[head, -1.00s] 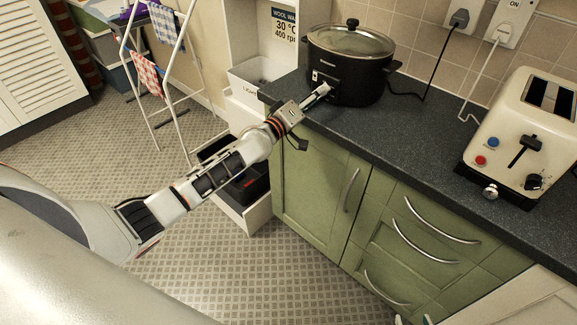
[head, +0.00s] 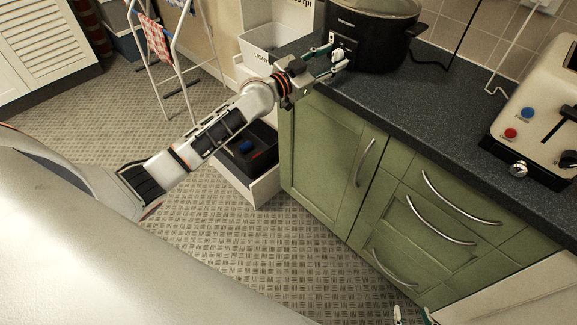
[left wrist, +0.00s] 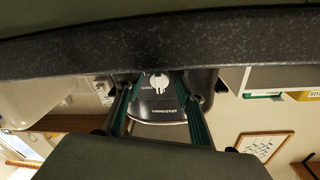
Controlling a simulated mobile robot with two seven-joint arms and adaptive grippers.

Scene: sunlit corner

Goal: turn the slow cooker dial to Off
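The slow cooker (head: 372,45) is black with a glass lid and stands at the counter's left end. Its pale dial (head: 337,54) is on the front; it also shows in the left wrist view (left wrist: 158,82), which is upside down. My left gripper (head: 331,60) is open at the cooker's front, with one finger on each side of the dial. In the wrist view the fingers stand apart with a gap beside the dial. The dial's setting is too small to read. My right gripper (head: 413,316) shows only its fingertips at the bottom edge, apart and empty.
The dark counter (head: 440,110) runs right above green cupboards (head: 325,160). A cream toaster (head: 540,120) stands at the right. Below my left arm is an open drawer with a dark bin (head: 250,155). A drying rack (head: 172,60) stands at the left.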

